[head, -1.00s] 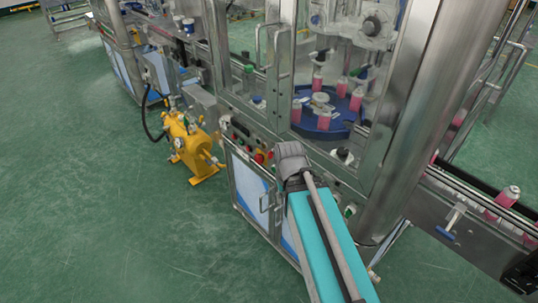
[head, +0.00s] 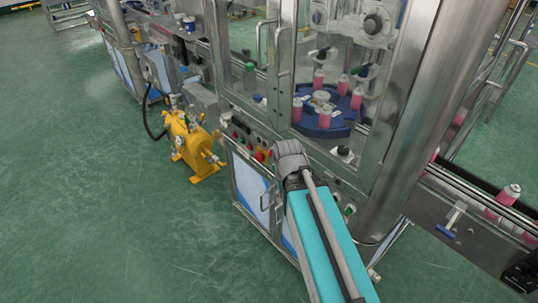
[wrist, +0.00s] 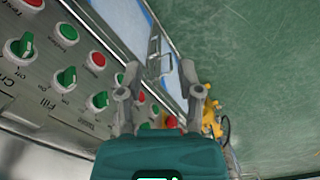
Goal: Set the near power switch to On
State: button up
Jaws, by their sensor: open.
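The metal control panel (wrist: 48,112) fills the left of the wrist view. It carries several green rotary switches, one at the upper left (wrist: 20,47), one in the middle (wrist: 66,77) and one nearer my gripper (wrist: 99,100). The labels are only partly legible, so I cannot tell which is the near power switch. My gripper (wrist: 160,82) is open and empty, with its fingers over the panel's right edge and apart from these switches. In the head view, the panel (head: 241,134) shows small beside my arm, and my gripper is hidden there.
A yellow pump (head: 190,143) stands on the floor left of the machine. Cabinet doors (head: 250,185) with handles lie below the panel. Green floor is clear at left.

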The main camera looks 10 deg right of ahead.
jog(key=w+f+n+h+b, duration=0.5)
jog(key=w+f+n+b, duration=0.1)
jog(key=n+b, duration=0.15)
jog(key=n+t+h+b, duration=0.9)
jog(key=n+b, duration=0.7)
jog(key=n, duration=0.5)
send_near(269, 151)
notch_tip(269, 151, down, 3)
jog(key=s+a+h, duration=0.1)
jog(key=s+a, duration=0.1)
jog(key=a, duration=0.1)
jog(key=shift+w+a+r+n, duration=0.2)
jog(key=shift+a+r+n, duration=0.15)
jog(key=shift+r+n, duration=0.3)
jog(key=shift+r+x, duration=0.2)
jog(key=shift+x, duration=6.8)
